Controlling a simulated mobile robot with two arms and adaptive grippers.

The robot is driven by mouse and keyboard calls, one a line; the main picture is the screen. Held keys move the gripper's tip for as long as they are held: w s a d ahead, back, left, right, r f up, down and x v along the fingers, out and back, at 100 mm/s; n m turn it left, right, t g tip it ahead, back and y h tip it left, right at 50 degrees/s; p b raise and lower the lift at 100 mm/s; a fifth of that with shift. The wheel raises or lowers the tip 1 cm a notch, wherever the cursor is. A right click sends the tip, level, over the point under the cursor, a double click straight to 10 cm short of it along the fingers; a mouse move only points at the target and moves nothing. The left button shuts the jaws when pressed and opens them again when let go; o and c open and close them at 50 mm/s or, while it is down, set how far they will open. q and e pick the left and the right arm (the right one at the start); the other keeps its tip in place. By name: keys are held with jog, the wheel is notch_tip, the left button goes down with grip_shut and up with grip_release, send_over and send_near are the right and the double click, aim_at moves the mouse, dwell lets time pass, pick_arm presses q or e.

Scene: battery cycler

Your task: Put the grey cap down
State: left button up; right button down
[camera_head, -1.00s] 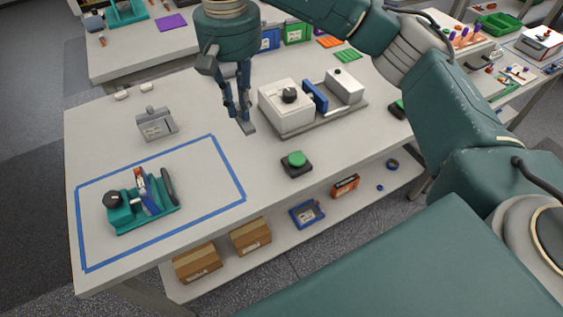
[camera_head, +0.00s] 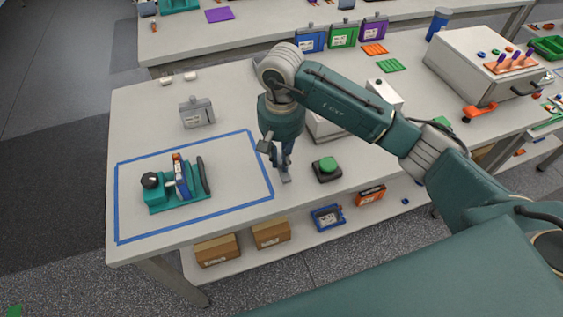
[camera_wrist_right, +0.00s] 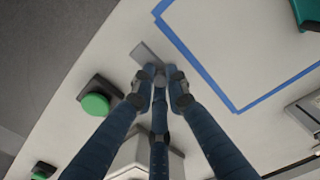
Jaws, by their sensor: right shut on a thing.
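My right gripper (camera_head: 285,168) points down over the near part of the table (camera_head: 240,110), between the blue tape outline and a green push button. It is shut on the small grey cap (camera_head: 286,179). The cap shows as a flat grey block at the fingertips in the right wrist view (camera_wrist_right: 145,53). It is at or just above the tabletop; I cannot tell whether it touches. My left gripper is not in view.
The green button on its black base (camera_head: 327,168) stands close right of the gripper. A teal fixture (camera_head: 175,195) sits inside the blue tape outline (camera_head: 258,158). A grey box (camera_head: 196,112) stands behind the outline. A white device (camera_head: 322,128) is partly hidden behind my arm.

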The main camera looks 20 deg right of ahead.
notch_tip(320, 180, down, 2)
jog(key=shift+f+p, duration=0.2)
jog(key=shift+p, duration=0.1)
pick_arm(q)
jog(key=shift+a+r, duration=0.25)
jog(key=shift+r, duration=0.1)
pick_arm(e)
jog(key=shift+f, duration=0.1)
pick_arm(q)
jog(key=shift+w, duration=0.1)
pick_arm(e)
jog(key=shift+f+b, duration=0.15)
jog(key=shift+b, duration=0.15)
jog(key=c, duration=1.7)
grip_release()
jog(key=shift+c, duration=0.2)
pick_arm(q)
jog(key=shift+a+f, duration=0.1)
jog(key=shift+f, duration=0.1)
